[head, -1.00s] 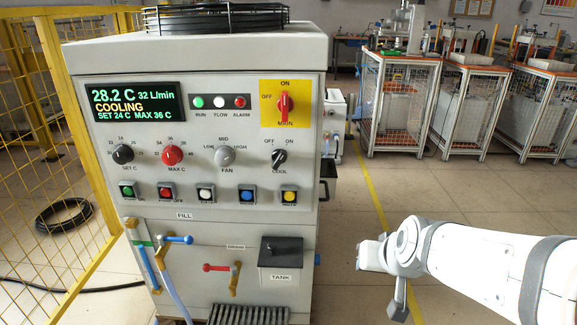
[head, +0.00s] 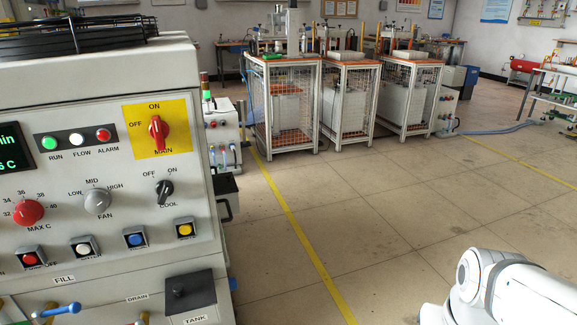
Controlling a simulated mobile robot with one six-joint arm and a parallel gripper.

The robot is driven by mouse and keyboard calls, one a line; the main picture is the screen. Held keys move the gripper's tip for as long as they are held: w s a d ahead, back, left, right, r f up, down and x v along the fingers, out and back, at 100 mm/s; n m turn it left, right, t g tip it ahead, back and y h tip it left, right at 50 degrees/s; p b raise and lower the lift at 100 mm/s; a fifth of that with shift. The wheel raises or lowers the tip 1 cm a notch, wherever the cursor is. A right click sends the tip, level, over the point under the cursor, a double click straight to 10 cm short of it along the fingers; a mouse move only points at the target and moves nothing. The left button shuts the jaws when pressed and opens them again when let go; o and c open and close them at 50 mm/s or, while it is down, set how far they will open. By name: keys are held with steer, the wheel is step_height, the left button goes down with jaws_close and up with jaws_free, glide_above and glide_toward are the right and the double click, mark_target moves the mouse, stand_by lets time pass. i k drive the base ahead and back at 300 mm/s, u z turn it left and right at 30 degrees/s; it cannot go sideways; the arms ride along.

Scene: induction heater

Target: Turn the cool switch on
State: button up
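The cool switch (head: 164,192) is a black rotary knob on the right side of the machine's front panel, with OFF printed at its upper left and ON at its upper right. Its pointer appears to lean up and right, toward ON. My arm (head: 500,290) shows only at the lower right corner, well to the right of the panel and apart from it. My gripper's fingers are not visible.
The red main switch (head: 157,130) sits above the cool switch, and the fan knob (head: 97,202) is to its left. A yellow button (head: 185,230) is below. Caged workbenches (head: 285,105) stand behind. The tiled floor (head: 370,220) right of the machine is clear.

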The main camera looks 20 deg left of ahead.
mark_target(163, 189)
steer(key=z, duration=1.45)
steer(key=k, duration=1.05)
steer(key=u, duration=1.5)
steer(key=i, duration=0.5)
steer(key=u, duration=0.1)
